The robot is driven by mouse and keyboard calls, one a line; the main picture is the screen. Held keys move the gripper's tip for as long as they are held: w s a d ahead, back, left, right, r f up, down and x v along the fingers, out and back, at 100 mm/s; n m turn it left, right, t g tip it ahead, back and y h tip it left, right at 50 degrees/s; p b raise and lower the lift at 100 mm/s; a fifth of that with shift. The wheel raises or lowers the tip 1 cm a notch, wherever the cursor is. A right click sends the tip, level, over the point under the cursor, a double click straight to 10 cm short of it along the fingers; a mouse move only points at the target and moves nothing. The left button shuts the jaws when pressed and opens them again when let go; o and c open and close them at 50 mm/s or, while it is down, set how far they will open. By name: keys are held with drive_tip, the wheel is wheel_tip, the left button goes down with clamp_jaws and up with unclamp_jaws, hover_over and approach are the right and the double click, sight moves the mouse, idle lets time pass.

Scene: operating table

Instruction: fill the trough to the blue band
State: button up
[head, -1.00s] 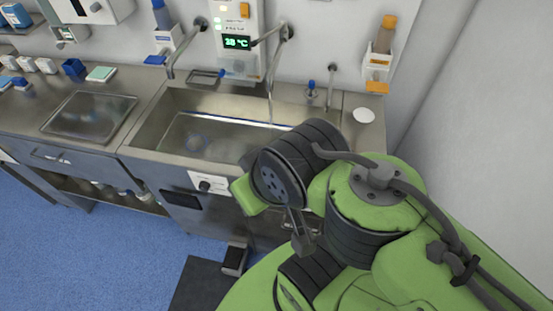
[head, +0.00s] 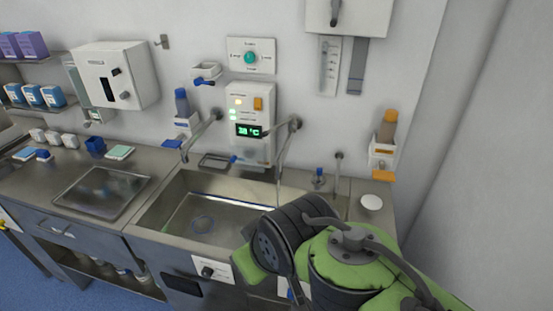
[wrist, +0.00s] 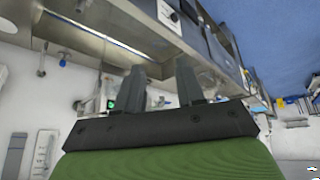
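The steel trough (head: 170,217) is set in the counter at the middle of the head view. A thin pale bluish line (head: 235,202) runs along its inner back wall; I cannot tell whether it is the blue band or the water's edge. A round shape shows on its floor, but the water level is unclear. Two bent taps stand over it, a left tap (head: 201,131) and a right tap (head: 285,146). I cannot tell if water runs now. My gripper (wrist: 162,66) is open and empty in the wrist view; my arm hides it in the head view.
A wall panel (head: 256,102) with a green temperature display hangs behind the trough. A white plate with a black knob (head: 207,271) is on the trough's front. A bottle with an amber top (head: 387,128) hangs at right. A steel tray (head: 102,191) lies on the left counter.

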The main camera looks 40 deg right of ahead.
drive_tip(key=w+d+f+n+h, duration=0.1)
drive_tip(key=w+d+n+h, duration=0.15)
drive_tip(key=w+d, duration=0.65)
drive_tip(key=n+t+h, duration=0.2)
drive_tip(key=n+h, duration=0.8)
approach(272, 130)
drive_tip(key=p+x, duration=0.1)
drive_tip(key=x, duration=0.9)
drive_tip(key=shift+w+d+f, duration=0.1)
drive_tip(key=shift+w+d, duration=0.1)
drive_tip(key=shift+d, duration=0.05)
clamp_jaws()
